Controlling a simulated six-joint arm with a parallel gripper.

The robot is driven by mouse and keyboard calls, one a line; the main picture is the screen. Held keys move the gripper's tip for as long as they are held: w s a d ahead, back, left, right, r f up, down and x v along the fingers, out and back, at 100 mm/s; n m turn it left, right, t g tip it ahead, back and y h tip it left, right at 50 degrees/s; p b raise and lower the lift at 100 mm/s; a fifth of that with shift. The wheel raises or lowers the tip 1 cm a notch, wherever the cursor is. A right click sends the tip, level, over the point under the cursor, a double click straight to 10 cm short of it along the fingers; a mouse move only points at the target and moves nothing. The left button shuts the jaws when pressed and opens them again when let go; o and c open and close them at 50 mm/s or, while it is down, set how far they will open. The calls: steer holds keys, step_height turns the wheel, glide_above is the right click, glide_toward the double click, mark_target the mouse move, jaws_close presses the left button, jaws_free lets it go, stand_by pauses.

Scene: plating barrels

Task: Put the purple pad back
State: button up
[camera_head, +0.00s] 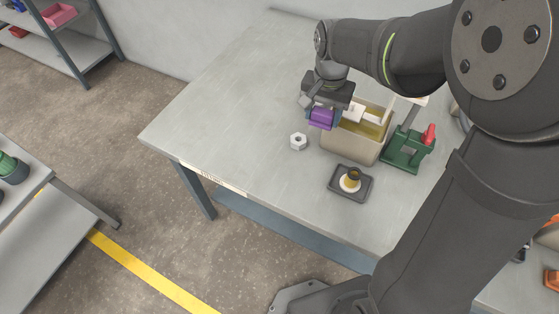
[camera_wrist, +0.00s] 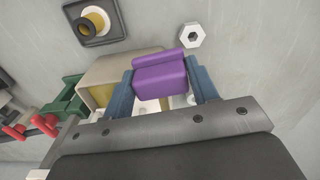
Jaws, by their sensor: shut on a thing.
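The purple pad (camera_head: 321,119) is held in my gripper (camera_head: 325,112), above the table by the left edge of a beige bin. In the wrist view the purple pad (camera_wrist: 160,76) sits between the two blue fingers of my gripper (camera_wrist: 163,80), which are shut on it. The beige bin (camera_head: 350,148) holds a yellowish content and some white pieces. In the wrist view the bin (camera_wrist: 120,66) lies just beside and partly behind the pad. I cannot tell whether the pad touches the bin.
A hex nut (camera_head: 298,142) lies left of the bin. A dark tray (camera_head: 351,183) with a brass-coloured ring on a white disc is in front. A green fixture with a red handle (camera_head: 408,146) stands right of the bin. The table's left part (camera_head: 220,115) is clear.

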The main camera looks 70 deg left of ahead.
steer(key=d+f+m, duration=0.1)
steer(key=d+f, duration=0.3)
glide_above(279, 163)
step_height(279, 163, down, 7)
steer(key=shift+w+r, duration=0.1)
steer(key=shift+a+f, duration=0.1)
steer(key=shift+f, duration=1.95)
steer(key=shift+f, duration=0.15)
steer(key=o, duration=1)
step_height(279, 163, up, 12)
steer(key=shift+r, duration=0.2)
